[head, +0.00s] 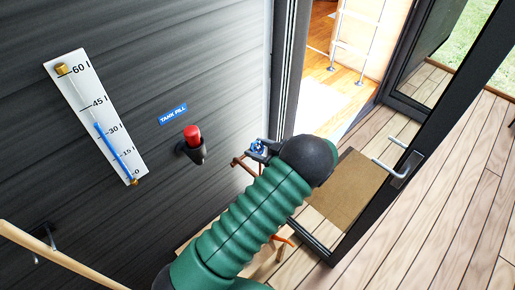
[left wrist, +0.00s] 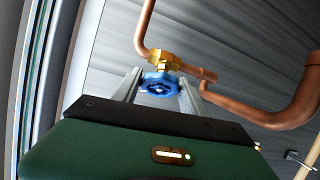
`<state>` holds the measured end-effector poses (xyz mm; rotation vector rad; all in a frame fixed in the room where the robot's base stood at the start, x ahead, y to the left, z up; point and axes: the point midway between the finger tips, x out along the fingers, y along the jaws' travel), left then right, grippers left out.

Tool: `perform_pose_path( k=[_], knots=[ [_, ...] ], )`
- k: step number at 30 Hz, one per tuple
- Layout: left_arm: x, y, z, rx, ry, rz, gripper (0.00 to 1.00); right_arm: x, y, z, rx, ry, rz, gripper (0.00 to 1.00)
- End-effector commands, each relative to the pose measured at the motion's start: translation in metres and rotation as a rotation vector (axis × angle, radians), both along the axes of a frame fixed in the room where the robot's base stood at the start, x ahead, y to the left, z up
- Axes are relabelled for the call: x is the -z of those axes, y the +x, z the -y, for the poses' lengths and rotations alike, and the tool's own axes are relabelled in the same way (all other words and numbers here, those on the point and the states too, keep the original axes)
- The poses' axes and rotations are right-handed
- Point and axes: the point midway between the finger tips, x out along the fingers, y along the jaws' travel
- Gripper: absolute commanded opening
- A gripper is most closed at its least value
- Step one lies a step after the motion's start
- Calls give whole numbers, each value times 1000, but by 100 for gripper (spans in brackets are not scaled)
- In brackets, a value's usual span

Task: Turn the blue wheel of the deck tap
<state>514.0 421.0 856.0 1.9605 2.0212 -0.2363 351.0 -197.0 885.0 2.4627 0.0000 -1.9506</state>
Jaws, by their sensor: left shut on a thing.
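The blue wheel (head: 259,146) of the deck tap is small in the head view, at the end of my left arm and beside the dark wall. In the left wrist view the blue wheel (left wrist: 160,86) sits below a brass valve body (left wrist: 162,60) on copper pipes. My left gripper (left wrist: 160,88) has one finger on each side of the wheel and is shut on it. In the head view my left gripper (head: 260,152) is partly hidden by my dark wrist. My right gripper does not show.
A tank gauge (head: 97,112), a blue "TANK FILL" label (head: 173,114) and a red-topped item in a black holder (head: 193,138) are on the wall. A glass door with a handle (head: 399,170) stands open at right. A brown mat (head: 345,190) lies on the deck.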

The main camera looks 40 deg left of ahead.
Motion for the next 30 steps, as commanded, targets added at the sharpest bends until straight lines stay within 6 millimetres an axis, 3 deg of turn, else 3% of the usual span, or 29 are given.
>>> perform_pose_path(
  k=[4,5,9,20,23,30],
  knots=[
    [3,1,2,4,-8,-1,10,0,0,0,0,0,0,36],
    [3,1,2,4,-8,-1,54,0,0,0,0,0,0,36],
    [2,0,2,3,-6,-1,72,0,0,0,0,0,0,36],
    [-1,0,5,3,-3,1,72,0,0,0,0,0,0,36],
    [-6,1,20,3,-4,1,72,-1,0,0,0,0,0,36],
    [-29,2,85,5,-4,2,72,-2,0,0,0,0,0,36]
  ],
)
